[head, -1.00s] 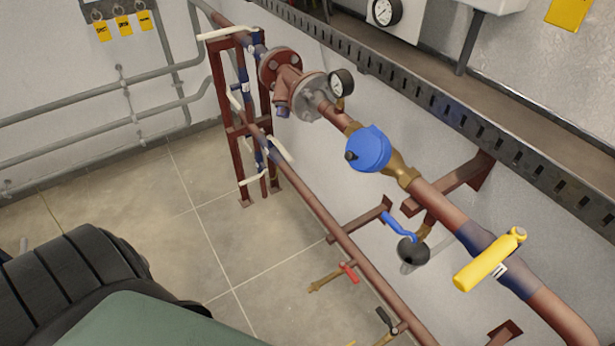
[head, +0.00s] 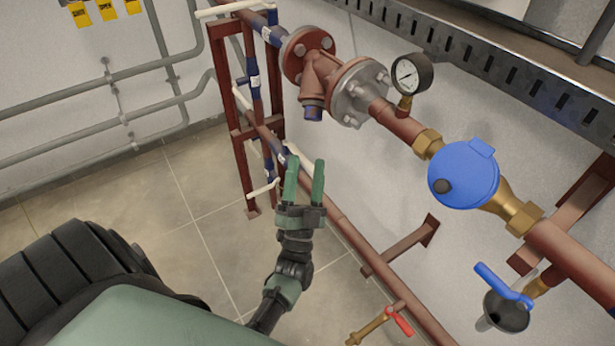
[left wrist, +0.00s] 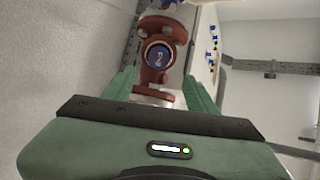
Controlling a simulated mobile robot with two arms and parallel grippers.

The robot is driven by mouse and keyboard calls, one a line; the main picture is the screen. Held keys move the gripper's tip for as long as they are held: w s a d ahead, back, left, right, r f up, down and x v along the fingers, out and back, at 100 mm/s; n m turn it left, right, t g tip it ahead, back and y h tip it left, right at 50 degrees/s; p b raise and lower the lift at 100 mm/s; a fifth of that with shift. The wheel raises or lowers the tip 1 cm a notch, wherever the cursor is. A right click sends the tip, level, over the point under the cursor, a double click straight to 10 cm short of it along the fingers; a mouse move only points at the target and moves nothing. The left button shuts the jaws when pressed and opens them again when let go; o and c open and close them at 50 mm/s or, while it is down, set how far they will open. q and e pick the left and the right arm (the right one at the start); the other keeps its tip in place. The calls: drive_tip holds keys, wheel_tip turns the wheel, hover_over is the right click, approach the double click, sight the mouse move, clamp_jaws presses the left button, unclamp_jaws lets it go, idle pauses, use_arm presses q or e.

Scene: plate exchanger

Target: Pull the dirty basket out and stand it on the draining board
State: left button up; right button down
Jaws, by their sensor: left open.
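The red-brown Y-shaped strainer (head: 322,75) sits in the upper pipe in the head view, between a red flange and a grey flange. No separate basket can be made out, and no draining board is in view. My right gripper is not in view.
A pressure gauge (head: 411,74) and a blue meter (head: 464,174) stand along the upper pipe to the right. A red-brown frame (head: 241,140) with white-handled valves is to the left. A lower pipe (head: 350,233) runs behind my left gripper. The tiled floor (head: 170,235) is open.

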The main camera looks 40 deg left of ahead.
sight(313, 120)
use_arm(q)
drive_tip(key=p+x, duration=0.2)
drive_tip(key=x, duration=0.6)
drive_tip(key=shift+w+a+r, duration=0.1)
drive_tip(key=shift+w+a, duration=0.05)
drive_tip(key=shift+w, duration=0.05)
drive_tip(key=shift+p+x, duration=0.3)
drive_tip(key=shift+x, duration=0.7)
clamp_jaws()
